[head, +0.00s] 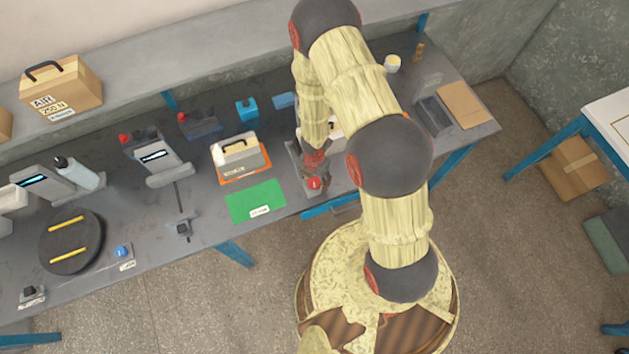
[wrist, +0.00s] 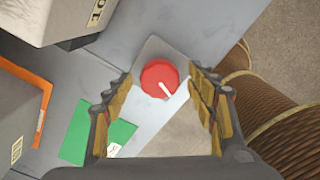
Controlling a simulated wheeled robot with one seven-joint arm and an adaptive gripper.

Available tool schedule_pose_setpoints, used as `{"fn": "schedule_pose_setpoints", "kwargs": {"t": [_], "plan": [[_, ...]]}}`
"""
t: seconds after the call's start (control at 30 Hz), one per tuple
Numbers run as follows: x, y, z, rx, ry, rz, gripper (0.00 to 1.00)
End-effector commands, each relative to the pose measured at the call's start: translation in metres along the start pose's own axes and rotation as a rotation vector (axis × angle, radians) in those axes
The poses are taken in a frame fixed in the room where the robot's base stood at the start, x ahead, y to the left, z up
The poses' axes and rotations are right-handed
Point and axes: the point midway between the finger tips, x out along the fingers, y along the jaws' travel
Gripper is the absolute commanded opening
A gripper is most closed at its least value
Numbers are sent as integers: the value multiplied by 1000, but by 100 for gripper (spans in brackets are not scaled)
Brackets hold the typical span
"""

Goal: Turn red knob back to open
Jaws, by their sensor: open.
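The red knob (wrist: 160,78) is round with a white pointer line, and sits on a grey plate in the wrist view. The pointer runs from the knob's middle toward its lower right edge. In the head view the red knob (head: 314,183) shows near the bench's front edge, just below my gripper. My gripper (wrist: 163,85) is open, with one finger on each side of the knob in the wrist view. A gap shows between each finger and the knob. In the head view my gripper (head: 316,160) is largely hidden by my arm.
A green mat (head: 256,202) and a grey box on an orange mat (head: 240,156) lie left of the knob. A blue knob (head: 122,251) and a round dark plate (head: 70,241) are further left. A shelf with a cardboard box (head: 62,84) runs behind the bench.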

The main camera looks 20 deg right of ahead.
Motion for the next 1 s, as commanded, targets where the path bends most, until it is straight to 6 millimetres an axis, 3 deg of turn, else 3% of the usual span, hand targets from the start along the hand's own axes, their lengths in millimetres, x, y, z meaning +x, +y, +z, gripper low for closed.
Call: {"fn": "schedule_pose_setpoints", "kwargs": {"t": [0.27,1.0], "plan": [[1,0,0,-1,0,1,57],[1,0,0,-1,0,1,15]]}}
